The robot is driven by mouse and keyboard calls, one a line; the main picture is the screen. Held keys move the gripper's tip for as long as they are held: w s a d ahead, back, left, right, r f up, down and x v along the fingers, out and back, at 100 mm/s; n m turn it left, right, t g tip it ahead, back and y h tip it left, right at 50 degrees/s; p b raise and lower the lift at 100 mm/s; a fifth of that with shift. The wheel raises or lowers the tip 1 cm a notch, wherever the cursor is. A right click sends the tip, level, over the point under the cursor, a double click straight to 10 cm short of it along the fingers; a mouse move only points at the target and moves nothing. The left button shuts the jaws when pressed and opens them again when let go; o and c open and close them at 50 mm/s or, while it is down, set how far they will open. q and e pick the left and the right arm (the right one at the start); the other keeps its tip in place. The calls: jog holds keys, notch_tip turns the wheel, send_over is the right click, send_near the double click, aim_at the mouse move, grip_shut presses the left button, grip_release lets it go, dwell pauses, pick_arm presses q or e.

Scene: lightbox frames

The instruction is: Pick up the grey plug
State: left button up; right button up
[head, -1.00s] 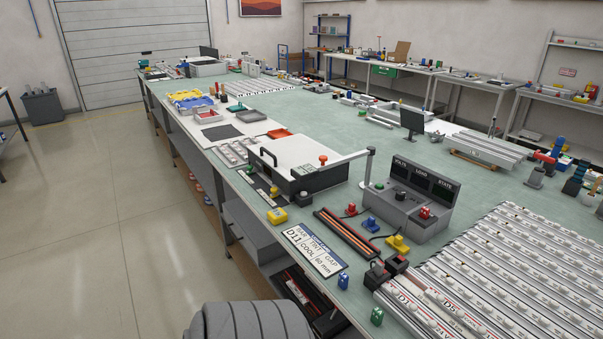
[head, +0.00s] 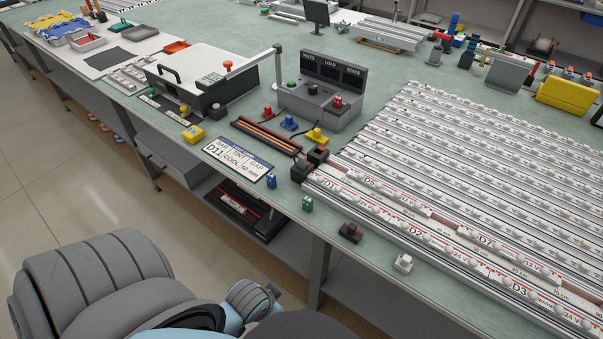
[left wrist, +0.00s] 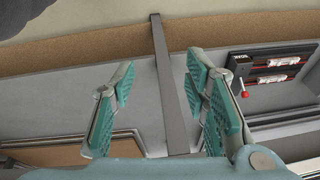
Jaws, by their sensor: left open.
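A pale grey-white plug (head: 403,263) stands on the front strip of the green bench, before the long light bars. A dark grey or black plug (head: 350,232) sits to its left; I cannot tell for sure which one is the grey plug. A green plug (head: 307,204) and a blue plug (head: 271,181) stand further left along the edge. My left gripper (left wrist: 158,72) is open and empty in the left wrist view, with the bench's underside shelf area behind it. No plug shows in that view. My right gripper is not in view.
Light bars (head: 480,170) fill the bench's right side. A control box (head: 320,92) with red, blue and yellow plugs near it stands behind a label card (head: 239,160). A bench leg (left wrist: 172,85) and lower shelf lie beyond my left fingers.

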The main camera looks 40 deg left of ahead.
pick_arm(q)
jog(key=w+r, duration=0.3)
jog(key=r, duration=0.5)
jog(key=n+t+h, duration=0.1)
send_near(302, 157)
jog(key=b+x, duration=0.1)
jog(key=x, duration=0.9)
jog(key=shift+w+f+b, duration=0.2)
jog(key=shift+f+b, duration=0.05)
jog(key=shift+b, duration=0.15)
grip_shut()
